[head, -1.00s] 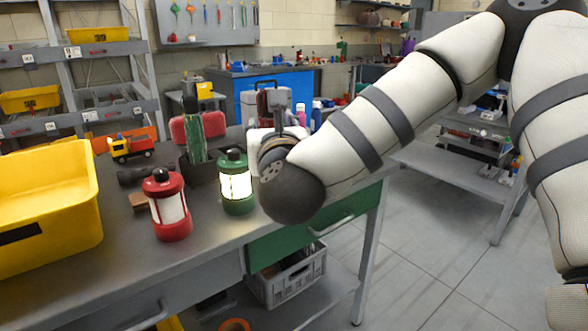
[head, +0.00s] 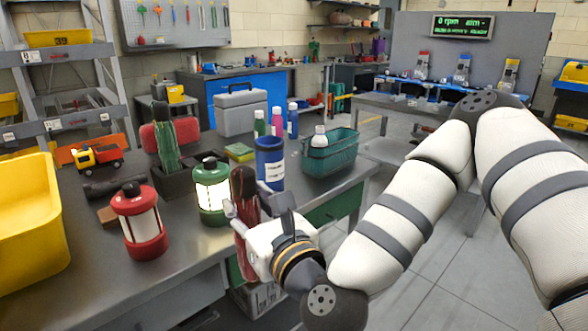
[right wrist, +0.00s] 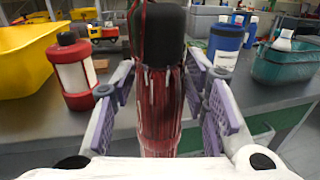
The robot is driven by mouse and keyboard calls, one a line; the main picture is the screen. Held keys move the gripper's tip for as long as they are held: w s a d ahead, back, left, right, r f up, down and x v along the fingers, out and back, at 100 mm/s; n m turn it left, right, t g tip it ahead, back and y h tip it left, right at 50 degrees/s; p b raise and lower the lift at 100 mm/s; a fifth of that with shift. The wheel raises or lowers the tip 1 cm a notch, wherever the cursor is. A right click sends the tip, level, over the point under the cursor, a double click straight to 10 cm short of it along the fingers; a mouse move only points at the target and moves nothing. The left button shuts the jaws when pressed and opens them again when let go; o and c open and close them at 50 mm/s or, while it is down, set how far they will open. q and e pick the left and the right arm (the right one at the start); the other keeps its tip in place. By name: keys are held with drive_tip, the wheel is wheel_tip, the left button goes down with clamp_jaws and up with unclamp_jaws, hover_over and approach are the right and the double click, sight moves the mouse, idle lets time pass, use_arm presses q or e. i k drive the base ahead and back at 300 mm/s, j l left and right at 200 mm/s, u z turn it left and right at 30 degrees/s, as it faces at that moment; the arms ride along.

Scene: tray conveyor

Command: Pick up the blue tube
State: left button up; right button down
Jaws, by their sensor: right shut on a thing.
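My right gripper (head: 244,222) is shut on a dark red, streaked tube (right wrist: 160,100) with a dark cap. The tube is upright, between both fingers in the right wrist view, and held at the table's front edge in the head view. A blue cylinder (head: 270,160) with a white label stands on the table just behind the held tube; it also shows in the right wrist view (right wrist: 225,47). Its lower part is partly hidden. A smaller blue bottle (head: 292,124) stands farther back. My left gripper is not in view.
A green lantern (head: 210,192) and a red lantern (head: 139,222) stand left of the gripper. A yellow bin (head: 30,225) is at far left. A teal basket (head: 333,155) holds a white-capped bottle at right. A grey case (head: 240,110) stands behind.

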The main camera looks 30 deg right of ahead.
sight(270, 149)
drive_tip(key=i+z, duration=0.15)
drive_tip(key=z, duration=0.2)
drive_tip(key=i+j+z, duration=0.1)
drive_tip(key=z, duration=0.3)
drive_tip(key=i+j+z, duration=0.15)
drive_tip(key=z, duration=0.2)
drive_tip(key=l+u, duration=0.35)
drive_tip(key=l, duration=0.25)
drive_tip(key=l+u, duration=0.35)
drive_tip(key=l, duration=0.25)
drive_tip(key=l+u, duration=0.35)
drive_tip(key=l, duration=0.25)
drive_tip(key=k+l+u, duration=0.2)
drive_tip(key=l+u, duration=0.15)
drive_tip(key=l, duration=0.2)
